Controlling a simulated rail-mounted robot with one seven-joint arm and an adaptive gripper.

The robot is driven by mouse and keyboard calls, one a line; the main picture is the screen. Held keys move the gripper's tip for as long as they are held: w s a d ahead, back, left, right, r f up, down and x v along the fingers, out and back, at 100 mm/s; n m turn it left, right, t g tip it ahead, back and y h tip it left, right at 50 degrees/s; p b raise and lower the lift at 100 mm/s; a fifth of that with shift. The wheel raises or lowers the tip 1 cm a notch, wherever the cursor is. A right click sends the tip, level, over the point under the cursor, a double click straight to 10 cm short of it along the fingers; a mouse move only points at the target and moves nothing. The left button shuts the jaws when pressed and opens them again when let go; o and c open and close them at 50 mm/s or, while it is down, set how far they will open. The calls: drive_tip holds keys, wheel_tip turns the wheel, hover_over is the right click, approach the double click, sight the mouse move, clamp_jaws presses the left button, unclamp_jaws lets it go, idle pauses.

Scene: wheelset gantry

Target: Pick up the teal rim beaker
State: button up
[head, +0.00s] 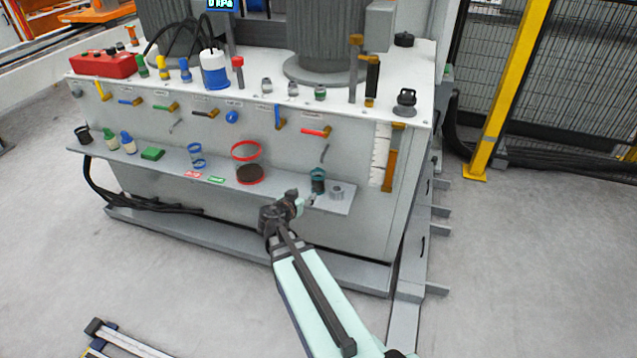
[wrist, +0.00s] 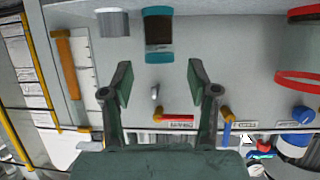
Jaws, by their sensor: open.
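The teal rim beaker (head: 318,182) stands on the narrow front shelf, near its right end. In the wrist view, which looks upside down, the beaker (wrist: 158,38) shows teal bands at both ends and dark contents near one end. My gripper (head: 303,199) is just left of and in front of the beaker in the head view. In the wrist view my gripper (wrist: 160,80) is open and empty. The beaker appears ahead of the gap between the fingers, and I see no finger touching it.
A grey metal cylinder (head: 336,191) stands close to the right of the beaker. A larger red-rimmed container (head: 247,153) stands to the left on the shelf (head: 222,194). Valve handles, including a red one (head: 316,132), stick out of the panel above.

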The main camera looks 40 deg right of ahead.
sight(318, 183)
drive_tip(key=x, duration=1.4)
drive_tip(key=shift+s+f+p, duration=0.1)
drive_tip(key=shift+f+p, duration=0.05)
drive_tip(key=shift+p, duration=0.25)
drive_tip(key=c, duration=1)
